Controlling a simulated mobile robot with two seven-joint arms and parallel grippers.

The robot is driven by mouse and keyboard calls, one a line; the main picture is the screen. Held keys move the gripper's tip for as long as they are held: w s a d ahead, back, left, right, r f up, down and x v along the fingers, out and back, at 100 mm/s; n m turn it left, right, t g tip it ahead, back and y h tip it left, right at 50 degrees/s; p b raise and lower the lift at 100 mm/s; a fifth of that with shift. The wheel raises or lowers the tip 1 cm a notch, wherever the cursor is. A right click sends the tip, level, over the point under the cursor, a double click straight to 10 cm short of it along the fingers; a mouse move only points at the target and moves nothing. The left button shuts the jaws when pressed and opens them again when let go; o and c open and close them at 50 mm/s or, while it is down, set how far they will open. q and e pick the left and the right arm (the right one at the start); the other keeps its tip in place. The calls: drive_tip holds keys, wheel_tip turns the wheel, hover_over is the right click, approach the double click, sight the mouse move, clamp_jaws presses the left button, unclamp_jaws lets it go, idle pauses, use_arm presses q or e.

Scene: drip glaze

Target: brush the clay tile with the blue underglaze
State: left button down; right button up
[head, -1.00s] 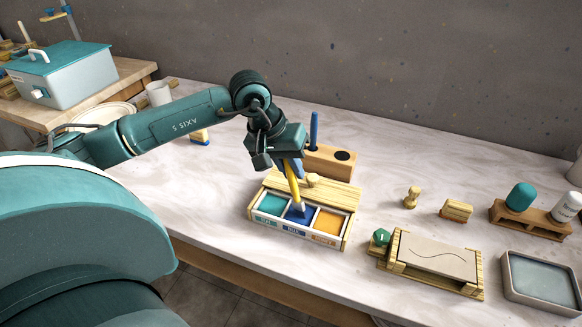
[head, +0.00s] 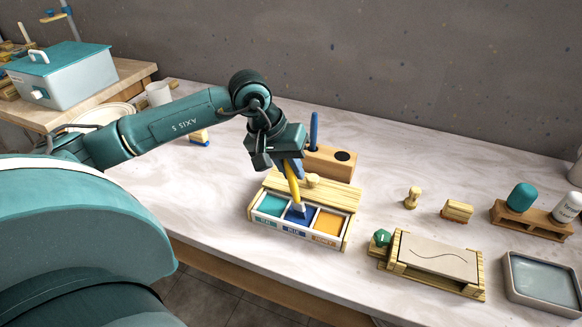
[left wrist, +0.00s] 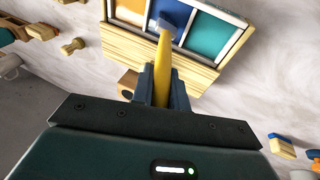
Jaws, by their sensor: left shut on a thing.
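My left gripper (head: 285,165) is shut on a yellow-handled brush (head: 294,188). The brush points down with its tip in or just over the blue middle compartment (head: 290,219) of the wooden glaze box (head: 346,236). In the left wrist view the brush (left wrist: 163,75) runs from between the fingers (left wrist: 162,88) to the blue compartment, its tip over the blue. Whether the bristles touch the glaze I cannot tell. The clay tile (head: 425,256) lies in a wooden holder (head: 399,268) to the right, with a dark curved line on it. My right gripper is not in view.
Teal (head: 270,205) and orange (head: 328,222) compartments flank the blue. Behind the box stands a wooden brush block (head: 330,165) with a blue-handled brush (head: 313,130). A grey water tray (head: 541,280) is at the right.

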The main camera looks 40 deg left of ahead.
use_arm(q)
drive_tip(key=shift+s+f, duration=0.1)
